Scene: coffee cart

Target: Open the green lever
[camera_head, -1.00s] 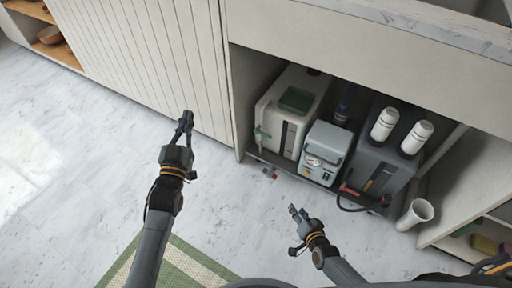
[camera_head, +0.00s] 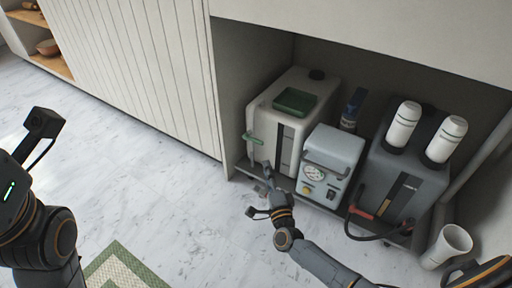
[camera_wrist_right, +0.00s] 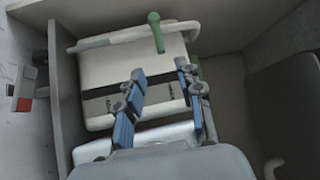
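The green lever (camera_head: 253,138) is on a pale pipe at the front left of the white machine (camera_head: 262,112) in the low cabinet bay. In the right wrist view the green lever (camera_wrist_right: 156,33) stands near the top, across the white pipe (camera_wrist_right: 110,40). My right gripper (camera_head: 266,170) is just below and right of the lever in the head view. In the wrist view my right gripper (camera_wrist_right: 160,72) has its blue fingers apart with nothing between them, short of the lever. My left arm is at the left edge of the head view; its fingers are not visible.
A light grey unit with a gauge (camera_head: 331,160) and a dark grey unit (camera_head: 403,185) with two white cylinders stand right of the white machine. A white cup (camera_head: 447,245) is at lower right.

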